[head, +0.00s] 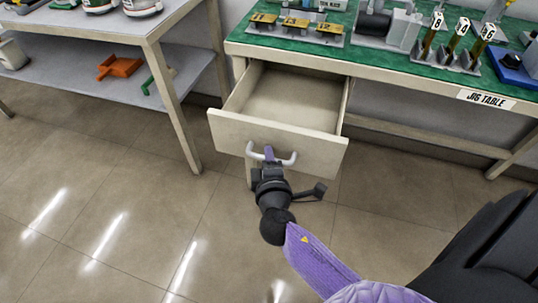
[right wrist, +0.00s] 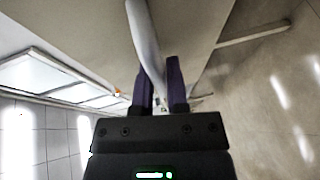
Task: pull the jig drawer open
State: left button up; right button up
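The jig drawer (head: 278,143) stands pulled well out from under the green-topped jig table (head: 386,62). Its inside shows and looks empty. A pale bar handle (head: 288,160) is on its front. My right gripper (head: 268,156) is at the handle, with its fingers around the bar. In the right wrist view the handle (right wrist: 147,45) runs between the two purple fingers (right wrist: 160,88), which are closed up on it. My left gripper is in neither view.
The table top holds fixtures, numbered upright parts (head: 455,40) and a blue block (head: 515,68). A shelved bench (head: 150,30) stands at the left, with an orange part (head: 119,67) on its lower shelf. The tiled floor before the drawer is clear.

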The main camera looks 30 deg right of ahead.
jog(key=shift+o, duration=0.8)
jog(key=p+v, duration=0.1)
jog(key=v, duration=0.9)
jog(key=shift+p, duration=0.3)
